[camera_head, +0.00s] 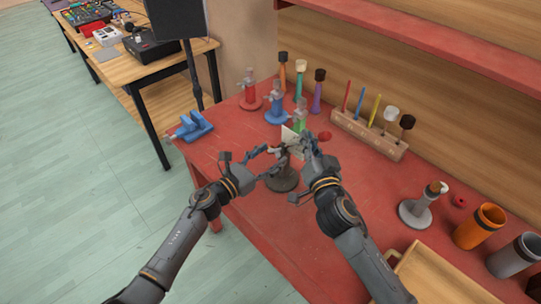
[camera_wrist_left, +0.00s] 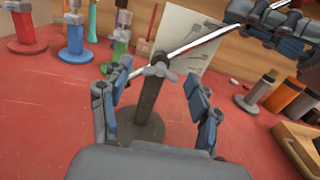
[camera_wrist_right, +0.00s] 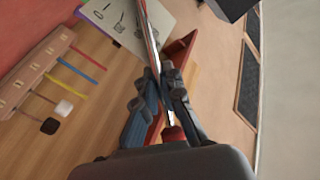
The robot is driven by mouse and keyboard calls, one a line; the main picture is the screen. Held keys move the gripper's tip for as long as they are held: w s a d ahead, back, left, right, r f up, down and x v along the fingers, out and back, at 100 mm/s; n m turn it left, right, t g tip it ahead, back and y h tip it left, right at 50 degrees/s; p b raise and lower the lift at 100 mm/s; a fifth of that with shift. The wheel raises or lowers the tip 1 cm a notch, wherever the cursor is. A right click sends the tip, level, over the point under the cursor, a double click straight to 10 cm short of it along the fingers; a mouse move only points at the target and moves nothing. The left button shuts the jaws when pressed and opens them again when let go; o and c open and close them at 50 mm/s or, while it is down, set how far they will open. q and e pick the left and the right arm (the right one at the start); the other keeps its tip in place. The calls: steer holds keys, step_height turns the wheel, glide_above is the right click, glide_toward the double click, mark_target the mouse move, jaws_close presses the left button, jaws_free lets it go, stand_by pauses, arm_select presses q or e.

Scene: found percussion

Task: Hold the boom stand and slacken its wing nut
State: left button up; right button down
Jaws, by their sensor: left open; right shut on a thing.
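The boom stand (camera_head: 284,182) stands upright on the red bench, with a dark round base. In the left wrist view its dark post (camera_wrist_left: 150,100) rises between the fingers of my left gripper (camera_wrist_left: 158,80), which is open with a gap on both sides. A grey wing-shaped piece (camera_wrist_left: 158,69), apparently the wing nut, sits at the post's top. A thin silver boom rod (camera_wrist_left: 195,42) slants up right past it. My right gripper (camera_wrist_right: 157,88) is shut on this rod; a red end (camera_wrist_right: 173,133) shows below its fingers. In the head view the grippers hide the stand's top.
A drawing card (camera_head: 289,136) stands behind the boom stand. Red, blue and green stands, a blue vise (camera_head: 190,127) and a wooden rack of mallets (camera_head: 369,134) are behind. A grey stand (camera_head: 415,213), an orange cup (camera_head: 479,226) and a wooden tray (camera_head: 432,272) are at right.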

arm_select(q)
steer(key=shift+w+d, duration=0.15)
steer(key=shift+d, duration=0.05)
steer(key=c, duration=1.2)
steer(key=shift+n, duration=0.4)
steer(key=shift+o, duration=0.2)
steer(key=n, duration=1.2)
steer(key=shift+a, duration=0.1)
